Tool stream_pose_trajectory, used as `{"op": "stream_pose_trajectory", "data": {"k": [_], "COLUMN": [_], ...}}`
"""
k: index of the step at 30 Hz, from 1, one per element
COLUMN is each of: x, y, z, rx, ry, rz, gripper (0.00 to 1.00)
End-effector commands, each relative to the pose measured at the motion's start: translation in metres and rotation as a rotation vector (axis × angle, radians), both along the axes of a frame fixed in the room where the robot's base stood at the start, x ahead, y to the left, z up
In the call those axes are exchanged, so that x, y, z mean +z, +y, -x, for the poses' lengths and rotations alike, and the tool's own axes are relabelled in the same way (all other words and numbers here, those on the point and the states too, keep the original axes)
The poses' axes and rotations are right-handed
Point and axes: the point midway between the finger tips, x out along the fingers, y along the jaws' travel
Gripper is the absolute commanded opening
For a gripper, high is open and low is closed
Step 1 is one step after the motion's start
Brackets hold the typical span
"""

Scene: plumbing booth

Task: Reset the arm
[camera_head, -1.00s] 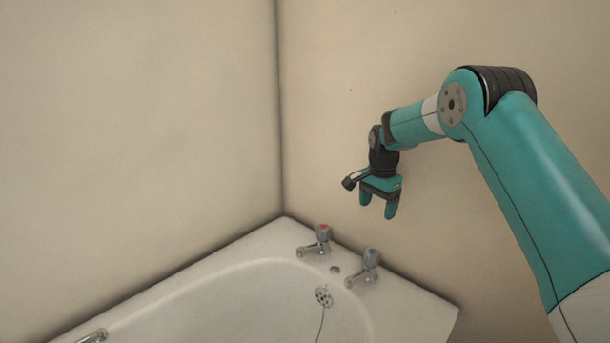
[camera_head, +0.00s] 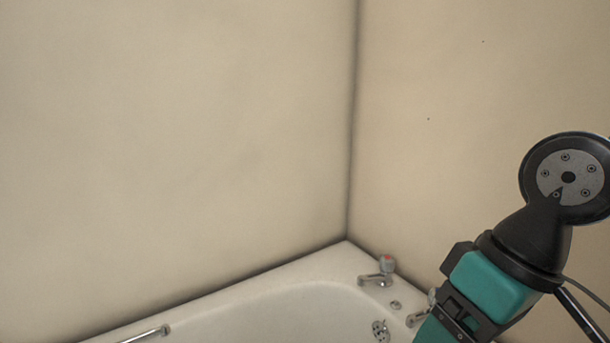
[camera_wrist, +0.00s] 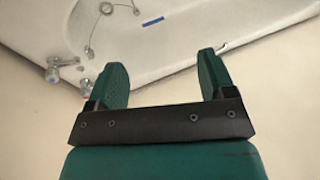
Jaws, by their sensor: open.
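My gripper (camera_wrist: 163,80) shows in the wrist view with its two teal fingers spread apart and nothing between them. It points toward the bathtub (camera_wrist: 225,25), which lies beyond the fingertips. In the head view my wrist and the teal gripper body (camera_head: 490,288) are at the lower right, close to the camera. The fingertips are cut off by the bottom edge there.
The white bathtub (camera_head: 250,310) runs along the walls. The red-marked tap (camera_head: 380,271) stands at its corner, left of my gripper; the other tap (camera_head: 422,310) is partly hidden behind it. A blue strip (camera_wrist: 153,21) shows in the tub. The air over the tub's left is clear.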

Motion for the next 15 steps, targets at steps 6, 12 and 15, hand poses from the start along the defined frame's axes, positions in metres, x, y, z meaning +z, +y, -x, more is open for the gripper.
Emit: {"op": "stream_pose_trajectory", "data": {"k": [6,12,15], "x": [0.036,0.086,0.113], "y": [0.002,0.002,0.002], "z": [0.032,0.031,0.031], "rx": [0.105,0.102,0.101], "ry": [-0.024,-0.023,-0.023], "rz": [-0.025,-0.024,-0.024], "gripper": [0.76,0.76,0.76]}}
